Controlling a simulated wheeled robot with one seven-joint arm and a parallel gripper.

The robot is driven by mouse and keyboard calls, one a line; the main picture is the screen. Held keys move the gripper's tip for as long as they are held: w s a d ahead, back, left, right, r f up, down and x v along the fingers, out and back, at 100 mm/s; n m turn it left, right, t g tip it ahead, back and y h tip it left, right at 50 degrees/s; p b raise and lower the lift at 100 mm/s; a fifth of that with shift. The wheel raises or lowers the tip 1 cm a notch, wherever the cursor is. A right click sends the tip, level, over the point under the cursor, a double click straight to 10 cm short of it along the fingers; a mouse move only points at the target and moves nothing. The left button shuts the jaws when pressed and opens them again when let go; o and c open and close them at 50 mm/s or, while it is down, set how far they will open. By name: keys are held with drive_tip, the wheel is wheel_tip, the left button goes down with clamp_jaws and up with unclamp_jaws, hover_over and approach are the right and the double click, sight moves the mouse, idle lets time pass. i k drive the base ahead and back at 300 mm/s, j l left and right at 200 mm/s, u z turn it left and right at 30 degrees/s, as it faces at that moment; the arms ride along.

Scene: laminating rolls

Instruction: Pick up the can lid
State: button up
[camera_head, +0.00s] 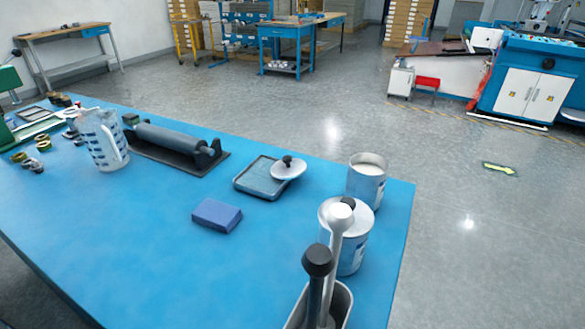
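A round white can lid (289,170) with a black knob lies at the right end of a shallow dark tray (256,185), partly over its edge. To its right stands an open metal can (367,187) with pale contents. In front of that stands a second metal can (352,255) with a white lid (331,212) on it and a dark knob. A light-knobbed handle partly hides this lid and can. My gripper is not in view, so its state and its distance from the lids do not show.
A holder (344,303) with two upright handles stands at the near right of the blue table (180,265). A blue block (217,214), roller stand (172,143) and measuring jug (101,138) also stand there. The table's near left is clear. Its right edge lies just past the cans.

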sight(289, 167)
drive_tip(key=i+l+u, duration=0.1)
drive_tip(key=u, duration=0.3)
drive_tip(key=l+u, duration=0.15)
drive_tip(key=u, duration=0.2)
drive_tip(key=i+l+u, duration=0.1)
drive_tip(key=u, duration=0.3)
drive_tip(key=l+u, duration=0.3)
drive_tip(key=l, duration=0.5)
drive_tip(key=l+u, duration=0.25)
drive_tip(key=l, duration=0.55)
drive_tip(key=k+l+u, duration=0.1)
drive_tip(key=l+u, duration=0.2)
drive_tip(key=l, duration=0.5)
